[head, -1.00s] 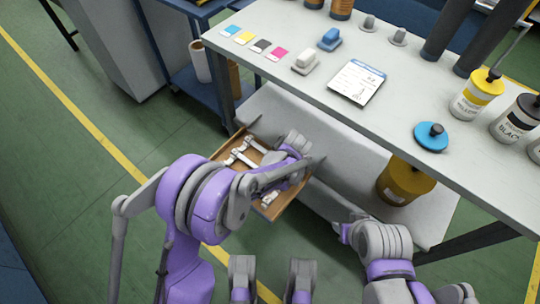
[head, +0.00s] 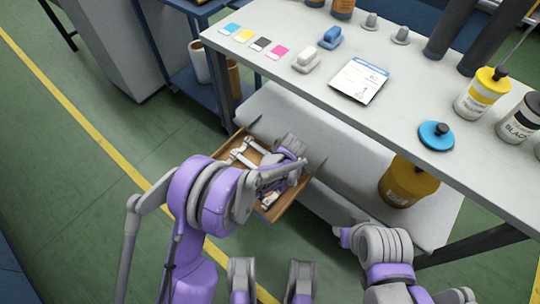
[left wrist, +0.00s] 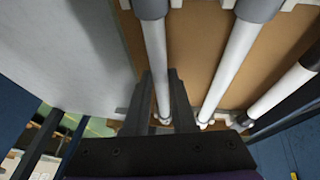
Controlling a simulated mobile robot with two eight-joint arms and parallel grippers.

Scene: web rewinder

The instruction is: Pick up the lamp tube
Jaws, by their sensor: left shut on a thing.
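A white lamp tube (left wrist: 154,50) with a grey end cap lies lengthwise in the left wrist view. My left gripper (left wrist: 164,85) is shut on this tube, its dark fingers on either side of it. In the head view my left wrist is over a brown tray holding white tubes (head: 238,152); the fingers are hidden there. A second tube (left wrist: 233,60) and a third tube (left wrist: 285,92) lie to the right of the held one, apart from it. My right arm reaches in from the lower right in the head view; its fingers do not show.
A yellow-brown canister (head: 408,183) stands on the shelf at right. Ink bottles and a blue lid (head: 436,135) are on the tabletop.

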